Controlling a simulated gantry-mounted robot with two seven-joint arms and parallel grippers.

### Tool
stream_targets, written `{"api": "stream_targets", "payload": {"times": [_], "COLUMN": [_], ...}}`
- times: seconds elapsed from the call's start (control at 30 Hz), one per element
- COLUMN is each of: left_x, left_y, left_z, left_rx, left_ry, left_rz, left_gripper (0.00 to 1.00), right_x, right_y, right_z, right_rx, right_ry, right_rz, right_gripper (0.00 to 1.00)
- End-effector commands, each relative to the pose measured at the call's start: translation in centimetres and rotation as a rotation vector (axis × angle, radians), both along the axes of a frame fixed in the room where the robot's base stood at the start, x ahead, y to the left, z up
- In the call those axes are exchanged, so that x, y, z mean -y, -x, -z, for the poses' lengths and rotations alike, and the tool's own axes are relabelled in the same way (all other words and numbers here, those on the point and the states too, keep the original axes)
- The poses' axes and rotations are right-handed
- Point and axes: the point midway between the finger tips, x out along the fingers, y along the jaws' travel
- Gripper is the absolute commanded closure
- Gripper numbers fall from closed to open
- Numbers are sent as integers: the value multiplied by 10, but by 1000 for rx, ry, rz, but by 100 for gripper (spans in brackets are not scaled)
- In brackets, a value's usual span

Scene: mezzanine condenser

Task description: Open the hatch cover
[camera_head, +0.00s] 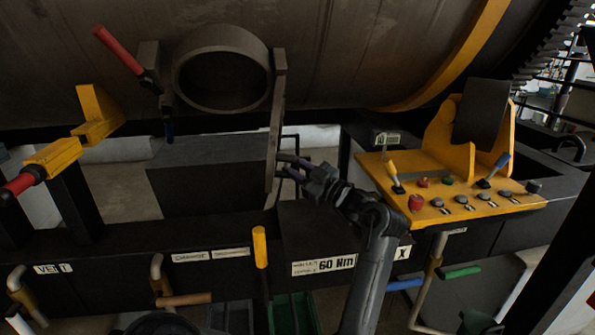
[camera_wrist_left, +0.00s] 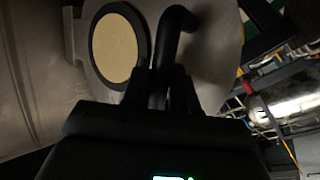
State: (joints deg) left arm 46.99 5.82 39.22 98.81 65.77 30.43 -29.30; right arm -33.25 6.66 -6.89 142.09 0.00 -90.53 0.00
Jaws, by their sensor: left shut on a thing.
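The hatch cover (camera_head: 273,135) is a grey plate seen nearly edge-on in the head view. It stands out from the right side of the round port (camera_head: 222,70) on the large vessel, and the port's ring is uncovered. My left gripper (camera_head: 285,168) is at the cover's right face, near its lower end. In the left wrist view, the fingers (camera_wrist_left: 161,88) are shut on a dark bent handle (camera_wrist_left: 176,28) in front of the grey cover (camera_wrist_left: 213,45). A pale disc with a dark rim (camera_wrist_left: 118,47) shows beside the handle. My right gripper is not in view.
A red-handled lever (camera_head: 120,50) sticks out left of the port. A yellow control panel (camera_head: 450,200) with knobs and small levers is right of my arm. A dark beam with labels and an upright yellow handle (camera_head: 260,246) runs below.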

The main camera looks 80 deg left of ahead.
Motion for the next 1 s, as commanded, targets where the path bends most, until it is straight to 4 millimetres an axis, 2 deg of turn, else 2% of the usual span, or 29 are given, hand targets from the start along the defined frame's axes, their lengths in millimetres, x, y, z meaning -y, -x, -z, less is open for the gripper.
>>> {"api": "stream_targets", "payload": {"times": [0.1, 0.13, 0.27, 0.67, 1.0], "left_x": [-2, -2, -1, 4, 41], "left_y": [-2, -2, -1, -5, -39], "left_z": [-2, -2, -2, 1, 14], "left_rx": [-1, -1, -1, 0, 1], "left_ry": [-3, -3, -3, -1, 0], "left_rz": [8, 8, 6, 3, 6], "left_gripper": [100, 70, 52, 52, 52], "right_x": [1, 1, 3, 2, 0], "right_y": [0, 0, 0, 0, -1], "right_z": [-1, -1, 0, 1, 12], "right_rx": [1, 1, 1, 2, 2], "right_ry": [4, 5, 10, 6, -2], "right_rz": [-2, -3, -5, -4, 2], "right_gripper": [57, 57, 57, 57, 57]}}
